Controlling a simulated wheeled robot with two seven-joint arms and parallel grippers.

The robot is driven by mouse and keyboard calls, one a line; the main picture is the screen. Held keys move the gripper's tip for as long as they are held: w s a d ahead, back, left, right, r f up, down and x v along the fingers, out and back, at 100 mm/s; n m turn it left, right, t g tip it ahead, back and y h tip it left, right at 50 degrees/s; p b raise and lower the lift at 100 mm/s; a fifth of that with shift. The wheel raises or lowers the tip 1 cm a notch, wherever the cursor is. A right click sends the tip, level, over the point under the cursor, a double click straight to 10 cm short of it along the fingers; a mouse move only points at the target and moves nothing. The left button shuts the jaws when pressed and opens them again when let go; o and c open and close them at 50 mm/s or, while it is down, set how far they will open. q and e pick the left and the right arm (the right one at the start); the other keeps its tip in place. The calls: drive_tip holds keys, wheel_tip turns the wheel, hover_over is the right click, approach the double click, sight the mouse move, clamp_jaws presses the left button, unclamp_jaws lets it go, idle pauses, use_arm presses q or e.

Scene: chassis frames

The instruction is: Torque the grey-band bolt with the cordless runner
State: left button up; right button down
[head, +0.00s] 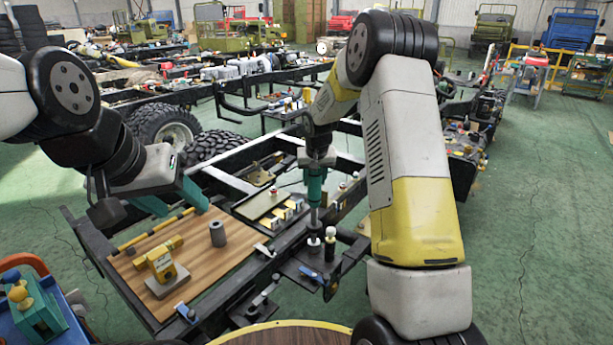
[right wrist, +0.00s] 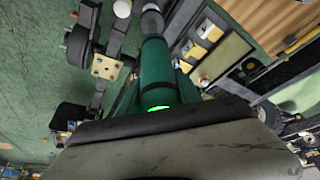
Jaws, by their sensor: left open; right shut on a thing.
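My right gripper (head: 317,160) is shut on the green cordless runner (head: 315,186), which points down over the chassis frame. Its grey socket end (head: 314,218) is just above or on a dark bolt-like post (head: 314,243); I cannot tell whether they touch. In the right wrist view the runner (right wrist: 156,70) runs away from the gripper, with a green light glowing on its body and the grey socket (right wrist: 152,22) beyond. I cannot make out a grey band on any bolt. My left gripper (head: 183,204) is open and empty above the wooden board's far left side.
The wooden board (head: 215,262) on the frame carries a yellow device (head: 162,259) on a grey base and a dark grey cylinder (head: 218,234). A white-topped post (head: 330,240) stands close beside the socket. A blue cart (head: 40,312) is at lower left. Green floor (head: 530,230) is clear at right.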

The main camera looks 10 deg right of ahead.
drive_tip(key=shift+w+r, duration=0.1)
drive_tip(key=shift+r, duration=1.2)
drive_tip(key=shift+r, duration=2.4)
